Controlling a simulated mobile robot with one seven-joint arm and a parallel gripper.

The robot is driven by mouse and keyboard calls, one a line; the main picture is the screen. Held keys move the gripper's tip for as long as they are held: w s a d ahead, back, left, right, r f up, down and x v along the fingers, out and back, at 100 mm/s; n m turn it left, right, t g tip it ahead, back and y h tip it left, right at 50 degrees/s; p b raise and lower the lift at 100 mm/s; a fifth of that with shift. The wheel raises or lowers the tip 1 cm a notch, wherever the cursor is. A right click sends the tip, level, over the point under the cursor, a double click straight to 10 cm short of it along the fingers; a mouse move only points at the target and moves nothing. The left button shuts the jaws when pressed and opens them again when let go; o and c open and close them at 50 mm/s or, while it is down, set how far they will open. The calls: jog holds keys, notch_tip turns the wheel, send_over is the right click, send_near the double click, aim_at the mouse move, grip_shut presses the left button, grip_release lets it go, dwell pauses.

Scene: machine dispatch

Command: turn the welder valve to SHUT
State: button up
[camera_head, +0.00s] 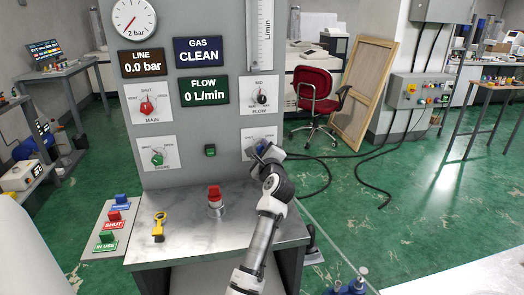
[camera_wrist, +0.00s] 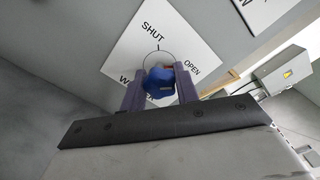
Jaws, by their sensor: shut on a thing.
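The welder valve is a blue knob (camera_wrist: 159,84) on a white plate (camera_wrist: 192,45). The plate is marked SHUT at the top and OPEN at the right; its lower lettering is mostly hidden. My gripper (camera_wrist: 160,86) is shut on the blue knob, one finger on each side. A small red mark shows at the knob's upper edge, by the right finger; I cannot tell the exact knob setting. In the head view my gripper (camera_head: 264,150) reaches the panel's lower right plate (camera_head: 249,141) and covers most of the knob.
The red MAIN knob (camera_head: 147,107), green knob (camera_head: 157,158) and black FLOW knob (camera_head: 262,98) share the panel. A red knob (camera_head: 215,194) and yellow key (camera_head: 159,226) stand on the shelf (camera_head: 183,215) below. Coloured tags lie on a board at left.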

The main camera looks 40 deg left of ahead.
jog(key=shift+n, duration=0.3)
jog(key=shift+w+d+f+n+b, duration=0.15)
jog(key=shift+n+b, duration=0.4)
jog(key=shift+n, duration=0.45)
jog(key=n+b, duration=0.2)
jog(key=n, duration=0.4)
jog(key=n+b, duration=0.1)
jog(key=n, duration=0.3)
jog(key=shift+n, duration=0.4)
jog(key=shift+r+n+b, duration=0.2)
jog(key=shift+n+b, duration=0.45)
jog(key=shift+n, duration=1.55)
jog(key=o, duration=1)
jog(key=shift+c, duration=0.2)
